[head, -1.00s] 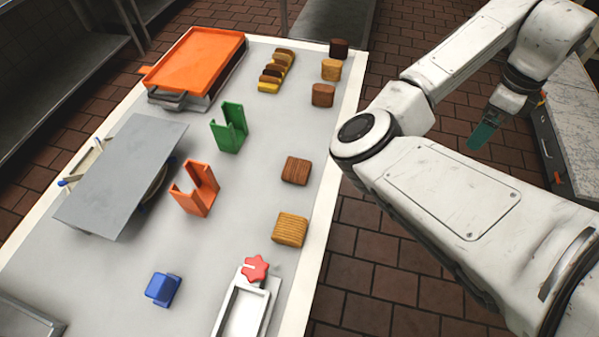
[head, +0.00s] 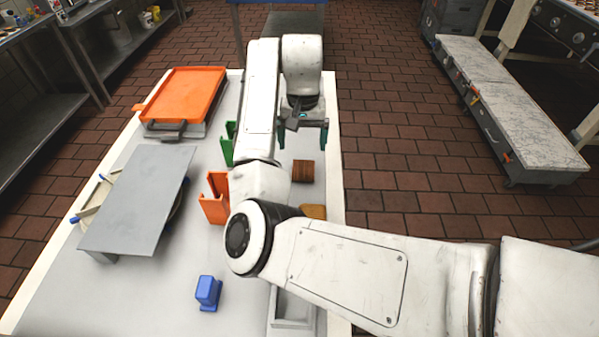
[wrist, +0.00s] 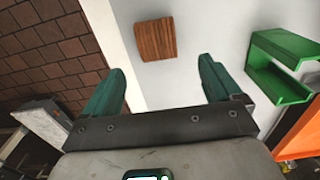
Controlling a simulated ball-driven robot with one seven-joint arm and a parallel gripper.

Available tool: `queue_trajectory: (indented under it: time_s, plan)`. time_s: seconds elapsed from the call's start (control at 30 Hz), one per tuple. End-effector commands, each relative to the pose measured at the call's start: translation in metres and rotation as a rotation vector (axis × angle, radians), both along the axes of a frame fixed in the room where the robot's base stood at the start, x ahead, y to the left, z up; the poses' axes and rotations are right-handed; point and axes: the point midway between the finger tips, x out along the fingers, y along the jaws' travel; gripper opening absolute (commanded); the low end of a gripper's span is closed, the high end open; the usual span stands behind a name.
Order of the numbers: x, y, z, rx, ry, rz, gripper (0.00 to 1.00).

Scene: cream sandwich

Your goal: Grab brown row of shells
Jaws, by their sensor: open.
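A brown ridged block, the row of shells (head: 303,171), lies on the table near its right edge. It also shows in the wrist view (wrist: 155,39), beyond the fingertips and roughly between them in the picture. My gripper (head: 303,137) has teal fingers, spread wide with nothing between them. It hangs over the right side of the table, apart from the brown row. In the wrist view both fingers (wrist: 162,72) show. A tan row (head: 314,211) is partly hidden by my arm.
A green holder (wrist: 282,68) stands beside the brown row, with an orange holder (head: 214,200) nearby. An orange tray (head: 185,95), a grey slanted plate (head: 140,200) and a blue piece (head: 208,291) are further left. Red-brown floor lies right of the table.

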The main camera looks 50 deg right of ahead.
Motion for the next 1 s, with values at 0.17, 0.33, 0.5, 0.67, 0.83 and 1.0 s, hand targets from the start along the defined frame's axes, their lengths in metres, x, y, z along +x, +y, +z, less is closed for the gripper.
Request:
queue_trajectory:
  time_s: [0.17, 0.33, 0.5, 0.67, 0.83, 1.0]
  plan:
    - [0.000, 0.001, -0.018, -0.001, 0.001, 0.000, 0.92]
    - [-0.001, 0.001, -0.029, 0.001, 0.001, -0.001, 0.92]
    - [-0.005, 0.002, -0.054, 0.002, 0.001, -0.002, 0.92]
    - [-0.004, 0.001, -0.070, 0.001, 0.000, -0.003, 0.92]
    - [-0.004, 0.001, -0.073, 0.000, -0.001, -0.003, 0.92]
    - [-0.004, 0.001, -0.073, 0.000, -0.001, -0.004, 0.85]
